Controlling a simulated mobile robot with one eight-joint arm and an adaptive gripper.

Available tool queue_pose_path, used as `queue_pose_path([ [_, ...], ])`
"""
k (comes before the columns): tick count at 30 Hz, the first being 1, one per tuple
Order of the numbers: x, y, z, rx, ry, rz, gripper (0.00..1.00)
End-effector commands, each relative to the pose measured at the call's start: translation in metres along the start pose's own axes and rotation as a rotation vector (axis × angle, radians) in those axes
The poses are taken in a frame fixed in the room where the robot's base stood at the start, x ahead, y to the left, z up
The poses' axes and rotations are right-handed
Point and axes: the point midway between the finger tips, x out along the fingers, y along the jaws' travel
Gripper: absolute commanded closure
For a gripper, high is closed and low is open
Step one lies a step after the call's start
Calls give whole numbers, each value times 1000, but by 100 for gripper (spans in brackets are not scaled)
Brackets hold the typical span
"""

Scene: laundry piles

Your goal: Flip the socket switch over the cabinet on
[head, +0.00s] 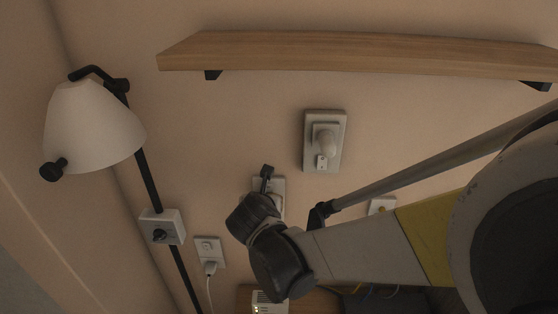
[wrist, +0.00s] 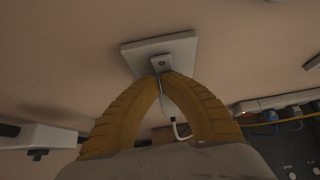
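In the wrist view, a pale square wall plate (wrist: 182,44) is straight ahead, with a small grey raised part (wrist: 160,62) at its lower middle that has a dark spot. My gripper's (wrist: 162,77) yellow fingers arch together, tips close together just below or at that part; contact cannot be told. Nothing is clearly held. In the head view, a wall plate (head: 278,186) is partly hidden behind the dark end of my arm, and my fingers do not show. Its switch position cannot be made out.
A wooden shelf (head: 360,54) runs above. A plate with a bulky plug (head: 325,140) is at upper right. A white lamp (head: 88,130) stands left. Another socket (head: 208,248) with a corded plug is lower left. A wooden cabinet top (head: 320,302) is below. Cables lie right in the wrist view.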

Motion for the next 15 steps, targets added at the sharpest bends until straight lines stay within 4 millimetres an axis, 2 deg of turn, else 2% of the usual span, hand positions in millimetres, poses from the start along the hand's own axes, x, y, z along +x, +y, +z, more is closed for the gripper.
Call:
queue_pose_path([
  [15,-10,0,15,-2,-3,0,100],
])
